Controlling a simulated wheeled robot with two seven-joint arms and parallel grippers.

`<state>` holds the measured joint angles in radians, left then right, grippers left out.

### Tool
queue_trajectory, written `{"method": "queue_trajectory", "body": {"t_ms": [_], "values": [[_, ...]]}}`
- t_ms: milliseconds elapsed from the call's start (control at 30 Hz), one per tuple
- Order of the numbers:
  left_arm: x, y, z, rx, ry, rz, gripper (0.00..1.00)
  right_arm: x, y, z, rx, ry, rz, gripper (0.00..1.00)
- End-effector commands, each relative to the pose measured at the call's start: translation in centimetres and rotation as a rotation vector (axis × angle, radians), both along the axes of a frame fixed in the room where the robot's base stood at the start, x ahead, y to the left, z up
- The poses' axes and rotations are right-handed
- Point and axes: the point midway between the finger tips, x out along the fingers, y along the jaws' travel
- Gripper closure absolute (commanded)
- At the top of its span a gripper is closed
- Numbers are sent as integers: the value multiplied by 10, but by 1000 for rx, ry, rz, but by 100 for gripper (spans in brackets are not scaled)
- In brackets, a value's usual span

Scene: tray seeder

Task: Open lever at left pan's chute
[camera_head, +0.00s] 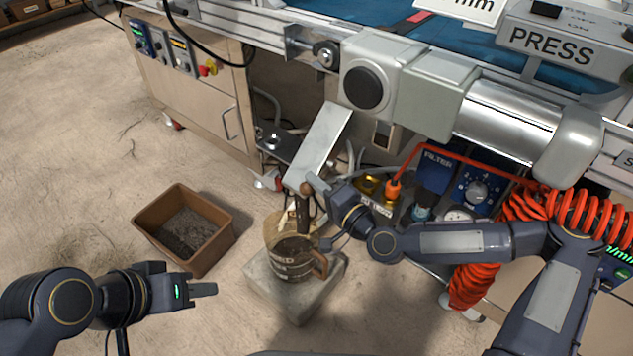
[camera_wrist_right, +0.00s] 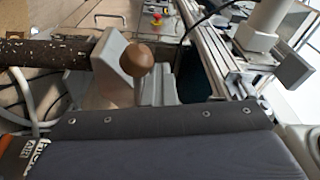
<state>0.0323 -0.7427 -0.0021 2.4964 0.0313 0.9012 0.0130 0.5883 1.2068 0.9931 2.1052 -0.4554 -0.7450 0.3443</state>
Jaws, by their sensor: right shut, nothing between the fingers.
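A sloping grey metal chute (camera_head: 318,145) comes down below the machine's side in the head view. A brown-knobbed lever (camera_head: 305,189) is at its lower end. A brown knob (camera_wrist_right: 137,60) on a pale arm shows in the right wrist view. My right gripper (camera_head: 316,187) is shut and empty beside the lever, at its right; I cannot tell whether it touches. My left gripper (camera_head: 203,289) is low at the left, away from the chute; its finger gap is not clear. Which pan the chute belongs to cannot be told.
A jug (camera_head: 291,262) with a brown handle stands on a pale block (camera_head: 265,293) under the chute. A brown bin (camera_head: 150,232) of dark soil is on the floor. An orange coiled hose (camera_head: 560,212) hangs at right.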

Motion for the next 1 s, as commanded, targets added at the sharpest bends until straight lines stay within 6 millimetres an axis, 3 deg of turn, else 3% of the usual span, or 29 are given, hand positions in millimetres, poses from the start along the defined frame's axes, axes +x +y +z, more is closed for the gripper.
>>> {"method": "queue_trajectory", "body": {"t_ms": [33, 367, 800, 1000], "values": [[0, 0, -1, 0, 0, 0, 64, -3, 1, -7, -8, 16, 10, 100], [0, 0, 0, 0, 0, 0, 64, -5, 0, -9, -8, 22, 12, 100], [0, 0, 19, 0, 0, 0, 64, -50, -47, -5, -2, 10, 3, 100], [0, 0, 21, 0, 0, 0, 64, -58, -54, -4, 0, 3, 2, 100]]}}
